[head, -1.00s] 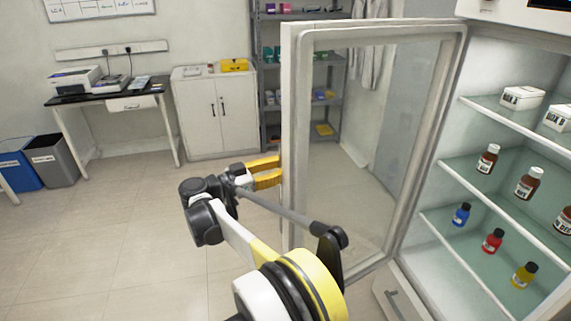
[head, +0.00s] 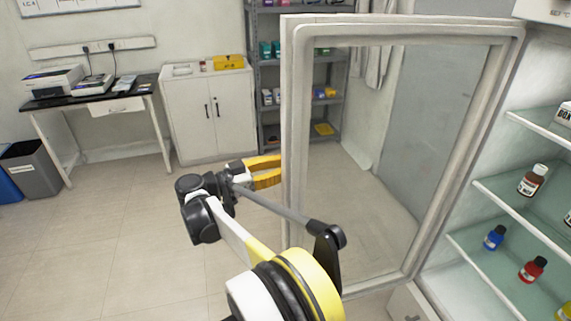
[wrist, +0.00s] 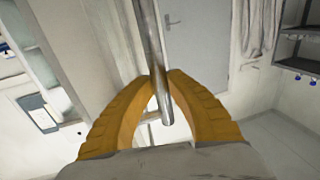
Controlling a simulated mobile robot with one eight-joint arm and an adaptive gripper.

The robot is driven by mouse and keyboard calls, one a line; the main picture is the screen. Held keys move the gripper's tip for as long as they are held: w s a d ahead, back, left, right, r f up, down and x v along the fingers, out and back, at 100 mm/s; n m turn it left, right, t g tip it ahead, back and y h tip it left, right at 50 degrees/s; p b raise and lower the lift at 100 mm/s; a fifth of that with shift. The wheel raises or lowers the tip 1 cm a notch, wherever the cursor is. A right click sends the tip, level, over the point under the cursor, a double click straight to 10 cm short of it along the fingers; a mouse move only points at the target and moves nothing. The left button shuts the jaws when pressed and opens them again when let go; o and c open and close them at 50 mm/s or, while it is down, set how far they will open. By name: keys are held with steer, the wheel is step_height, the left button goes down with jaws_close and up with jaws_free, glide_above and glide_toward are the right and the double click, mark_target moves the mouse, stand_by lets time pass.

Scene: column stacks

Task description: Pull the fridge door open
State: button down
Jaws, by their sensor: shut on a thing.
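The fridge door (head: 297,150) is a pale frame around a clear glass pane, and it stands wide open, swung out to the left of the fridge (head: 460,245). My gripper (head: 280,171) has yellow fingers and is at the door's free left edge in the head view. In the wrist view my gripper (wrist: 158,84) is shut around a round metal handle bar (wrist: 151,40), whose end shows between the fingers. In the head view the handle is hidden behind the door edge and fingers.
Bottles, including a brown bottle (head: 532,181), stand on the fridge's glass shelves at the right. A white cabinet (head: 208,115), a grey shelf rack (head: 268,85) and a desk (head: 95,98) line the back wall.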

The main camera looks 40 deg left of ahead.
steer(key=shift+w+d, duration=0.2)
steer(key=shift+d, duration=0.05)
steer(key=c, duration=1.4)
jaws_free()
steer(key=shift+w, duration=0.1)
steer(key=shift+o, duration=0.5)
steer(key=shift+w+d, duration=0.2)
steer(key=v, duration=1.2)
steer(key=shift+s+a, duration=0.1)
steer(key=shift+s, duration=0.05)
